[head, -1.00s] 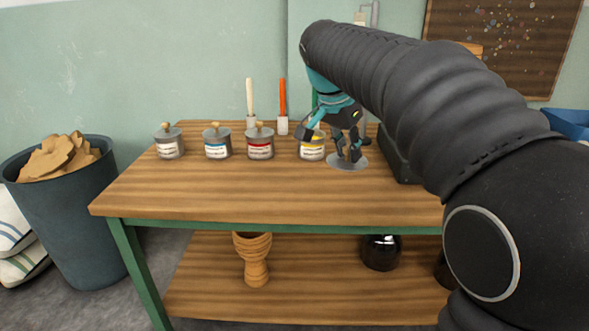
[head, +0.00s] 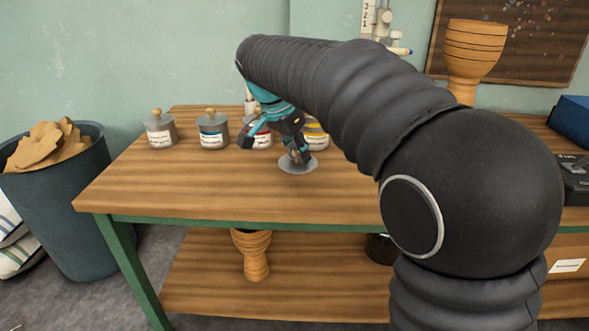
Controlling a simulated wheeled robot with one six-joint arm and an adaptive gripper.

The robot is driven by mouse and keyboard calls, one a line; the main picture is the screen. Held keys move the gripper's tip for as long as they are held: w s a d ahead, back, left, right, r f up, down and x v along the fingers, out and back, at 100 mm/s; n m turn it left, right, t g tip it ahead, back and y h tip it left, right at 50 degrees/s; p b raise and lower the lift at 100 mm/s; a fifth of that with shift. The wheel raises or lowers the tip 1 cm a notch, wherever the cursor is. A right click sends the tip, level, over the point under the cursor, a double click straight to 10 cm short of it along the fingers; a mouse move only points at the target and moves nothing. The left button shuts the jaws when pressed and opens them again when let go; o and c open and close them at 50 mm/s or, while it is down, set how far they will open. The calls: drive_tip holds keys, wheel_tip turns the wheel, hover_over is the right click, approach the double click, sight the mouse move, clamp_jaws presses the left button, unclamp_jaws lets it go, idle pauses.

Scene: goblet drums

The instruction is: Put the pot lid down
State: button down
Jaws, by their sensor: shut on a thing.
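The pot lid (head: 298,166) is a flat grey disc over the workbench top. My gripper (head: 299,155) is shut on it from above, with the fingers pointing down. I cannot tell whether the lid touches the wood or is just above it. Behind stands a row of grey paint pots: white-labelled (head: 160,136), blue-labelled (head: 213,139), red-labelled (head: 265,141) and yellow-labelled (head: 318,141). The white and blue pots wear lids with wooden knobs. My gripper and arm partly hide the red and yellow pots, including the top of the yellow one.
The workbench (head: 190,190) is clear in front and left of the lid. A wooden goblet drum (head: 472,55) stands at the right, near a blue box (head: 571,125). Another drum (head: 254,255) is on the lower shelf. A bin (head: 62,200) stands left.

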sight(292, 164)
drive_tip(key=shift+a+f, duration=0.3)
drive_tip(key=shift+a, duration=0.05)
drive_tip(key=shift+f+b, duration=0.35)
drive_tip(key=shift+f, duration=1.55)
drive_tip(key=shift+f, duration=0.15)
drive_tip(key=c, duration=1)
unclamp_jaws()
drive_tip(key=p+v, duration=0.2)
drive_tip(key=v, duration=1)
drive_tip(key=shift+d+r, duration=0.1)
drive_tip(key=shift+r, duration=0.15)
